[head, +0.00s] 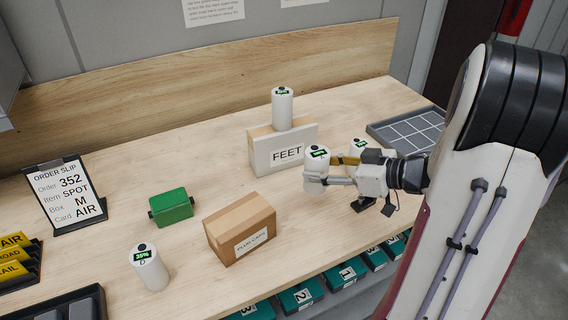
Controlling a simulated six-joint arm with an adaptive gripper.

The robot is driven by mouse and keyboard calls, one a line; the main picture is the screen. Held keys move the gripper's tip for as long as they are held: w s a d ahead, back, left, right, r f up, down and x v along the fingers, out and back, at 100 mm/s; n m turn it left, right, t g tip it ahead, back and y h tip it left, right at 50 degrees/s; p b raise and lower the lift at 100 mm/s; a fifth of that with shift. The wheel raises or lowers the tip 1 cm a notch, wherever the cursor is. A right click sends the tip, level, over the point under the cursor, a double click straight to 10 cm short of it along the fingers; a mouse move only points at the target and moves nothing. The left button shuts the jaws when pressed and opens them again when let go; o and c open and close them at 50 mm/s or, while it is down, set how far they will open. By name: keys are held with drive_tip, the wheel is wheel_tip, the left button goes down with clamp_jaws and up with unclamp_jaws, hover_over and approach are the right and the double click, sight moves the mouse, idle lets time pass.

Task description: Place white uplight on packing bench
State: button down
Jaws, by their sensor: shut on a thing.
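Several white cylinders with small green displays, which look like the white uplights, are in the head view. My gripper (328,174) is shut on one white uplight (316,168), which is upright. I cannot tell whether its base touches the packing bench (180,225) or hangs just above it. A third (357,146) is partly hidden behind my gripper. One more (149,268) stands at the front left of the bench.
A cardboard box (240,227) and a green block (173,207) stand left of my gripper. An order slip stand (68,195) is at the far left. A gridded grey tray (410,130) lies at the back right. Teal drawers (300,296) line the front edge.

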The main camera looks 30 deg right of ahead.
sight(316, 151)
drive_tip(key=shift+r, duration=0.2)
drive_tip(key=shift+r, duration=2.35)
drive_tip(key=shift+w+a+r, duration=0.1)
drive_tip(key=shift+a+r, duration=0.05)
drive_tip(key=shift+r, duration=0.1)
drive_tip(key=w+a+n+g+y, duration=0.25)
drive_tip(key=w+a, duration=0.55)
drive_tip(key=a, duration=0.6)
drive_tip(key=w+a+n+g+y, duration=0.25)
drive_tip(key=w+a, duration=0.55)
drive_tip(key=a, duration=0.6)
drive_tip(key=s+a+n+g+y, duration=0.1)
drive_tip(key=s+a+n+g, duration=0.1)
drive_tip(key=a, duration=1.4)
drive_tip(key=s+a+n+g, duration=0.1)
drive_tip(key=a+n+g, duration=0.15)
drive_tip(key=a, duration=1.35)
drive_tip(key=shift+y, duration=0.3)
drive_tip(key=shift+s+a+f, duration=0.1)
drive_tip(key=shift+a+f, duration=0.1)
drive_tip(key=shift+f, duration=0.65)
drive_tip(key=shift+a+f, duration=0.2)
drive_tip(key=shift+f, duration=0.65)
drive_tip(key=shift+s+a+f, duration=0.1)
drive_tip(key=shift+a+f, duration=0.1)
drive_tip(key=shift+f, duration=0.65)
